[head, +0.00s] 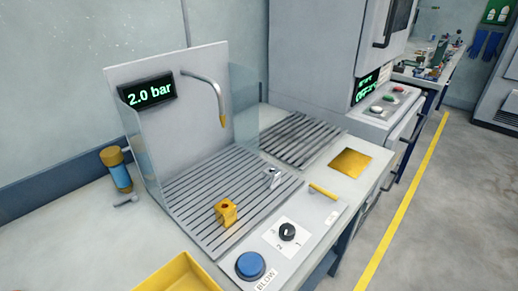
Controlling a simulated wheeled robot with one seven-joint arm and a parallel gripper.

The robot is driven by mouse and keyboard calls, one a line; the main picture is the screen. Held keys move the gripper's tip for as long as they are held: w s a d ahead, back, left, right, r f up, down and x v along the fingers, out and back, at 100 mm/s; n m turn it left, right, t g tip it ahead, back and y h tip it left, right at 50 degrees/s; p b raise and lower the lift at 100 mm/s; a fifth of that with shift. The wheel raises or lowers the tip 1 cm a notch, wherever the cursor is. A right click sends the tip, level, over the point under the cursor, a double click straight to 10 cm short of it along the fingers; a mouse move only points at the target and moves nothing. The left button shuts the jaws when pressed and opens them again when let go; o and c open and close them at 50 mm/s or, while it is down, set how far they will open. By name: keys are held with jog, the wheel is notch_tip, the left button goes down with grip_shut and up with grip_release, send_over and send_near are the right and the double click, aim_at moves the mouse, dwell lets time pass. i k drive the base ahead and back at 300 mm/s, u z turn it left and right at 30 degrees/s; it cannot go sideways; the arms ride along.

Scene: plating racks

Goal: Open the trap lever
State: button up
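A blue canister with a brass-coloured cap (117,170) stands at the left, beside the clear side panel of the blow-off station; it looks like the trap. A small grey lever (125,201) sticks out at its foot, lying about level and pointing right. The lever is small in this view, and I cannot tell for sure whether it is open or closed. My gripper is not in view.
A slatted tray (190,215) holds a yellow block (226,212) and a small metal part (271,177). A bent nozzle (222,118) hangs above. A yellow bin (180,275), blue button (250,265), black knob (287,231) and yellow handle (322,191) are in front. Bench left of the canister is clear.

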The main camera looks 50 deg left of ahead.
aim_at(133, 196)
jog(key=u, duration=1.4)
jog(key=k, duration=1.6)
jog(key=u, duration=0.8)
jog(key=i, duration=1)
